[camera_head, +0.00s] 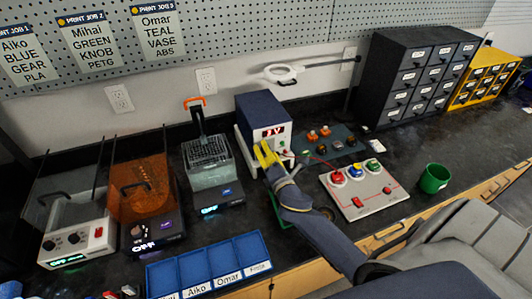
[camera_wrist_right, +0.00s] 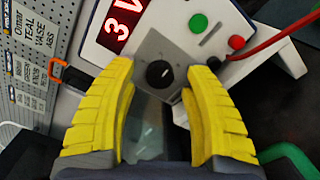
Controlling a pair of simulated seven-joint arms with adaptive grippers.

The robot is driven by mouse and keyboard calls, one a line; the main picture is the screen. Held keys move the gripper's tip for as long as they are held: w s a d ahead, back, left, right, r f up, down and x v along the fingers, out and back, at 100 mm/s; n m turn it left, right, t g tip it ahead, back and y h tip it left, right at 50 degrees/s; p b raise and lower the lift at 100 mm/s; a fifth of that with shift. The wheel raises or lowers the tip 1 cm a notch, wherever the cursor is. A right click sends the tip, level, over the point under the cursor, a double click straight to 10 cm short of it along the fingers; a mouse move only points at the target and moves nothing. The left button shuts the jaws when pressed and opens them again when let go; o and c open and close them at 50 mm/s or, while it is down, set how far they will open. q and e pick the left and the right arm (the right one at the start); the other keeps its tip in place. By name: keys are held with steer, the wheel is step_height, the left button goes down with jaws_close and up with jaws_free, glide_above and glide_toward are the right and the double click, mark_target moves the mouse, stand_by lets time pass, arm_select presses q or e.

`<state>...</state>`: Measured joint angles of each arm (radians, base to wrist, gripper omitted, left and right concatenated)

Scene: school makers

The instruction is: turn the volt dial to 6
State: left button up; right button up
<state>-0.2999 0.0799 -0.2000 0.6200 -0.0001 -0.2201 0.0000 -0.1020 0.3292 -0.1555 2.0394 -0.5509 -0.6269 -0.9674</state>
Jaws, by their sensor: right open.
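The power supply (camera_head: 265,112) is a dark blue and white box on the bench by the wall. Its red display (camera_wrist_right: 124,22) reads 3 V in the right wrist view. The volt dial (camera_wrist_right: 158,75) is a round black knob with a small white mark, on a grey plate. My right gripper (camera_head: 264,155) has yellow fingers in front of the box's face. In the right wrist view the open fingers (camera_wrist_right: 162,70) lie to either side of the dial, with gaps between. The gripper hides the dial in the head view. My left gripper is out of view.
A white panel with coloured knobs (camera_head: 365,190) and a green cup (camera_head: 434,179) stand to the right. A fryer-like machine (camera_head: 212,165) stands close left. Blue trays (camera_head: 208,268) lie in front.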

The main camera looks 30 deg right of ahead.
steer(key=s, duration=0.4)
steer(key=s+a, duration=0.1)
steer(key=s, duration=0.3)
steer(key=s+a, duration=0.1)
steer(key=s, duration=0.3)
stand_by(0.4)
steer(key=a, duration=0.1)
steer(key=s+a, duration=0.1)
steer(key=a+f+n, duration=0.1)
steer(key=shift+s+y, duration=0.2)
steer(key=shift+y, duration=0.1)
steer(key=s+h, duration=0.1)
steer(key=s+r+h, duration=0.1)
steer(key=s, duration=0.1)
steer(key=shift+s+d+r+m+h, duration=0.1)
steer(key=shift+r+m+h, duration=0.05)
steer(key=shift+m+h, duration=0.2)
steer(key=shift+w+d, duration=0.15)
steer(key=shift+w, duration=0.1)
steer(key=x, duration=1.6)
steer(key=shift+w+d+f, duration=0.25)
steer(key=shift+w+f, duration=0.05)
steer(key=shift+f, duration=0.05)
